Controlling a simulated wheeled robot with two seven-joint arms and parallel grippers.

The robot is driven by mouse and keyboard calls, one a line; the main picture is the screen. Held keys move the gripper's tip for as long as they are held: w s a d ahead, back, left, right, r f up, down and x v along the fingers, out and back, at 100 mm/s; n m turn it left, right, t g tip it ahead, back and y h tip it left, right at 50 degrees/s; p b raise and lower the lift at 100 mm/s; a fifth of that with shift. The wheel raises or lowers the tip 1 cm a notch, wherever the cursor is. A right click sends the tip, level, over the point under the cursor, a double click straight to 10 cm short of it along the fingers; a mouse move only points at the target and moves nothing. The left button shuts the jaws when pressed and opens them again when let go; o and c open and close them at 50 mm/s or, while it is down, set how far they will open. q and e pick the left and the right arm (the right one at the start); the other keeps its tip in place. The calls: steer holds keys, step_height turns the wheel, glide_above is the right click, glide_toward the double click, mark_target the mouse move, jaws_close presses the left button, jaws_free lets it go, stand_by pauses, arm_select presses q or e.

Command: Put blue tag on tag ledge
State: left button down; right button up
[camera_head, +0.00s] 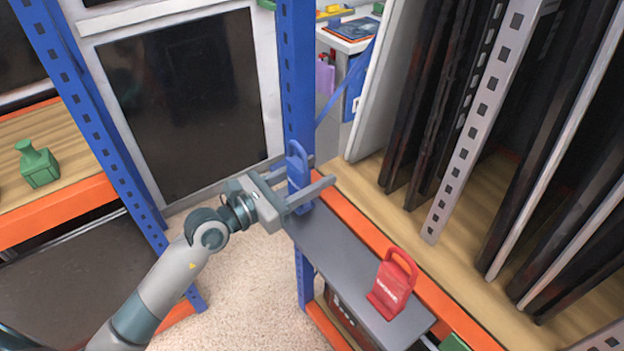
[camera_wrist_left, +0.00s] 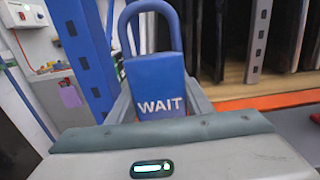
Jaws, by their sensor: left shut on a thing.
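The blue tag (camera_head: 298,165) has a loop handle on top and stands upright between the fingers of my left gripper (camera_head: 321,171), which is shut on it. In the left wrist view the blue tag (camera_wrist_left: 158,85) shows the word WAIT. It is at the far end of the grey tag ledge (camera_head: 335,255). I cannot tell if its base touches the ledge. A red tag (camera_head: 392,284) stands on the near part of the ledge. My right gripper is not in view.
A blue upright post (camera_head: 297,70) rises just behind the tag. An orange shelf beam (camera_head: 365,238) runs along the ledge, with dark panels in a rack to the right. A green bottle-shaped object (camera_head: 38,167) stands on the left shelf. The ledge between the tags is clear.

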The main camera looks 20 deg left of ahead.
arm_select(q)
steer(key=shift+f, duration=0.85)
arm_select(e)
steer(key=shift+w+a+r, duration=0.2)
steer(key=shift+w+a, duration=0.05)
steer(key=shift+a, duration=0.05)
arm_select(q)
steer(key=shift+f, duration=0.2)
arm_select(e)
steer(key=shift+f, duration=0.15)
arm_select(q)
steer(key=c, duration=0.9)
jaws_free()
steer(key=shift+r, duration=0.25)
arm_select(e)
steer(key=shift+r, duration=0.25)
